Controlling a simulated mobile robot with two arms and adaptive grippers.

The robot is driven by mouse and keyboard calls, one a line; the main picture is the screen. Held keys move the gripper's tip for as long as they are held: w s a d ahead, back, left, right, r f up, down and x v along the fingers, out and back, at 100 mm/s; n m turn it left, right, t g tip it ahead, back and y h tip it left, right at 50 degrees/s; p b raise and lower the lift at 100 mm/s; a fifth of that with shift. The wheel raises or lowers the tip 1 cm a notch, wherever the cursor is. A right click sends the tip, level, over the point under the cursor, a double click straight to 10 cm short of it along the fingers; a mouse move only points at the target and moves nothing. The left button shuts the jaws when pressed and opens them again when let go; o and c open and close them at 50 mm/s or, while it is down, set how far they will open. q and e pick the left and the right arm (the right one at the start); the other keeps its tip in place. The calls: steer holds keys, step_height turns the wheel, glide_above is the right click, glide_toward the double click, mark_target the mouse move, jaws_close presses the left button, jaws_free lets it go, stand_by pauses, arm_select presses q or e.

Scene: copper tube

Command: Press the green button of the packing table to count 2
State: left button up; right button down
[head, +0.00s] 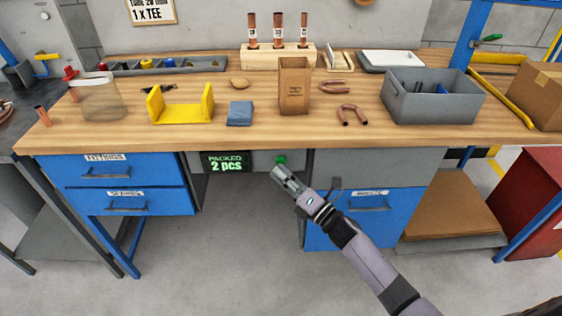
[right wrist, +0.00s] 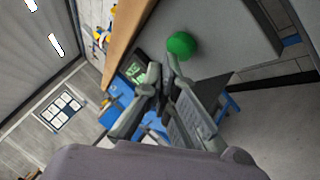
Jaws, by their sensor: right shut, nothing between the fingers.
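The green button (head: 281,160) sits on the grey front panel under the tabletop of the packing table (head: 230,140). Left of it, a black display (head: 227,162) reads "PACKED 2 pcs" in green. My right gripper (head: 277,171) is shut and empty, its tip just below and in front of the button. In the right wrist view the button (right wrist: 182,45) is a green dome close to the fingertips (right wrist: 163,68); I cannot tell whether they touch. The display (right wrist: 138,73) is partly hidden behind the fingers there. My left gripper is not in view.
Blue drawers (head: 125,185) stand left of the button and a blue cabinet (head: 365,215) stands right. The space below the display is open.

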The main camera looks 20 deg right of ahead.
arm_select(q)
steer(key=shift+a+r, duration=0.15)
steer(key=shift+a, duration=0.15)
arm_select(e)
steer(key=shift+s+a, duration=0.1)
steer(key=shift+s, duration=0.25)
arm_select(q)
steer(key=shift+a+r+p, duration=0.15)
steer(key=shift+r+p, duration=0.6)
steer(key=shift+p, duration=0.05)
arm_select(e)
steer(key=s, duration=0.2)
steer(key=s+a, duration=0.1)
steer(key=s, duration=0.2)
steer(key=shift+a, duration=0.2)
steer(key=shift+w, duration=0.1)
